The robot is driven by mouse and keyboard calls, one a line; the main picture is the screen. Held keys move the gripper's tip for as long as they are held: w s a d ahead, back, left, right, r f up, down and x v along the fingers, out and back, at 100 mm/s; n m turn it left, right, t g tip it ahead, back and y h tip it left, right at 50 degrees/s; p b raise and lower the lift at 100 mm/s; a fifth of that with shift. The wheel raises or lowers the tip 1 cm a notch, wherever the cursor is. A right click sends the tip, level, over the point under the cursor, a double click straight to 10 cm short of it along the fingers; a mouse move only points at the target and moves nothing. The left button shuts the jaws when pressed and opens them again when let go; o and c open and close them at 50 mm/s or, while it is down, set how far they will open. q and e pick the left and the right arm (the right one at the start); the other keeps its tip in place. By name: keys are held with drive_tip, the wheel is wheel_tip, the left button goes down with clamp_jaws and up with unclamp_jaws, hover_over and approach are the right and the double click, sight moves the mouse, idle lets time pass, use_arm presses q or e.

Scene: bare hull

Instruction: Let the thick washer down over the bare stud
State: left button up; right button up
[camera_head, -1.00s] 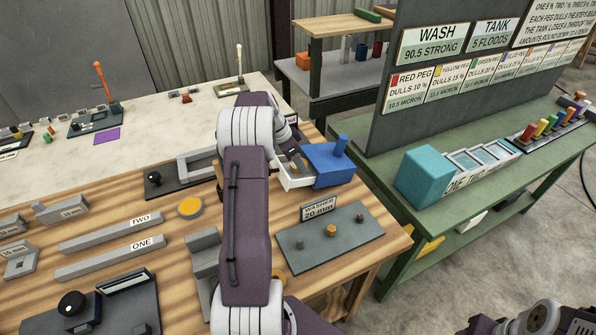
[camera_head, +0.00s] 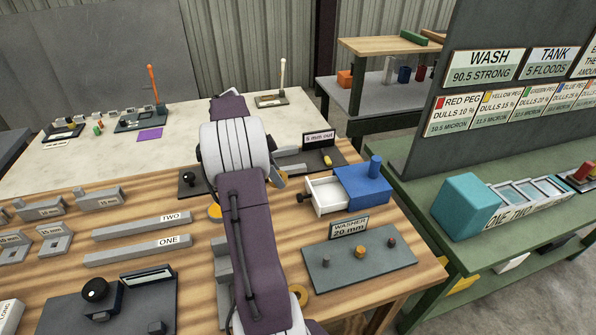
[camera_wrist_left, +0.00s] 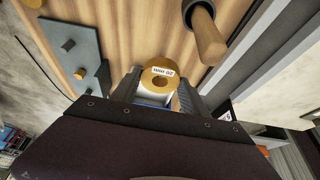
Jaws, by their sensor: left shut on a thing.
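My left gripper (camera_wrist_left: 158,97) is shut on the thick washer (camera_wrist_left: 157,69), a brass-coloured ring with a 20 mm label, seen in the left wrist view between the two fingers. My right gripper is out of view.
A sign (camera_head: 349,228) reading WASHER 20 mm stands behind the plate. A blue block (camera_head: 362,190) with an open white drawer (camera_head: 327,196) is beyond it. Another brass ring (camera_head: 301,296) lies partly behind my arm. A wooden handle (camera_wrist_left: 207,38) rises near the washer in the wrist view.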

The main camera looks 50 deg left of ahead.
use_arm(q)
drive_tip(key=shift+s+a, duration=0.35)
drive_tip(key=shift+s, duration=0.4)
drive_tip(key=shift+w+a+m, duration=0.1)
drive_tip(key=shift+a+m, duration=0.1)
drive_tip(key=shift+m, duration=0.1)
drive_tip(key=d+f, duration=0.1)
drive_tip(key=f+m, duration=0.1)
drive_tip(key=d+f+m, duration=0.1)
drive_tip(key=shift+s+d+f+g+h, duration=0.3)
drive_tip(key=shift+s+h, duration=0.05)
drive_tip(key=shift+h, duration=0.05)
drive_tip(key=d+m+p, duration=0.1)
drive_tip(key=d+m, duration=0.1)
drive_tip(key=d, duration=0.5)
drive_tip(key=s+d+m+g+h+p, duration=0.1)
drive_tip(key=d+m+p, duration=0.1)
drive_tip(key=d, duration=0.5)
drive_tip(key=s+d+r+m+g+p, duration=0.1)
drive_tip(key=d+m+p, duration=0.1)
drive_tip(key=d, duration=0.6)
drive_tip(key=shift+w+a+f, duration=0.1)
drive_tip(key=shift+f, duration=0.1)
